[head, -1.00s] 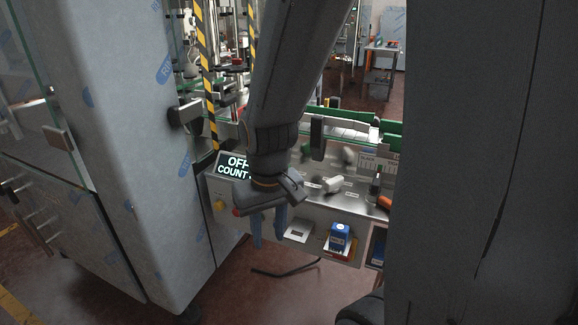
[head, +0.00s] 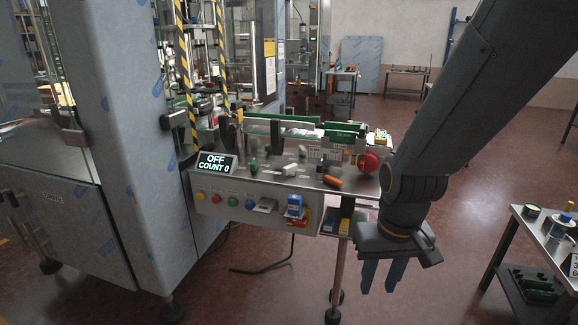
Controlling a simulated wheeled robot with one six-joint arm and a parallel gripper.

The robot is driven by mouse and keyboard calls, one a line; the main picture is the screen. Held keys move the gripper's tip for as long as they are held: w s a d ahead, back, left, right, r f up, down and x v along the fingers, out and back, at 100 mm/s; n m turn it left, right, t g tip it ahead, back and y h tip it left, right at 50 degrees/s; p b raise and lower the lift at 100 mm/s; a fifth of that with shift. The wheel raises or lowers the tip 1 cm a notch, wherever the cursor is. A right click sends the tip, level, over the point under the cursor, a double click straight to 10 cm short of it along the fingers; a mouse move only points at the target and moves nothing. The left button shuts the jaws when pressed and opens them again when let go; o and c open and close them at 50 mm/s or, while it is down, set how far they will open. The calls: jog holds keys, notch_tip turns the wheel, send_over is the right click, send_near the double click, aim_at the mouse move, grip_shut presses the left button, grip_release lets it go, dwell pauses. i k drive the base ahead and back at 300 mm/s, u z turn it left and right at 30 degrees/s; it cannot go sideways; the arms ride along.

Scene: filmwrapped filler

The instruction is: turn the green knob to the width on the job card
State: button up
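A small green knob-like part (head: 253,167) stands on the steel deck beside the display; its pointer is too small to read. A round green button (head: 233,201) sits on the panel front below. A ruler-like white scale (head: 318,154) lies along the guide rail; its figures are not legible. A small pale card or plate (head: 265,205) is on the panel front; I cannot tell if it is the job card. My gripper (head: 382,275) hangs right of the panel, over the floor, pointing down. Its two blue fingers are apart with nothing between them.
The display (head: 214,163) reads OFF, COUNT 0. A red mushroom button (head: 368,162), orange-handled tool (head: 332,182), white handle (head: 290,169) and blue box (head: 295,206) are around the panel. A steel table (head: 516,212) stands at right. A dark cable (head: 262,269) lies on the floor.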

aim_at(254, 167)
jog(key=z, duration=0.5)
jog(key=i, duration=0.85)
jog(key=u, duration=0.25)
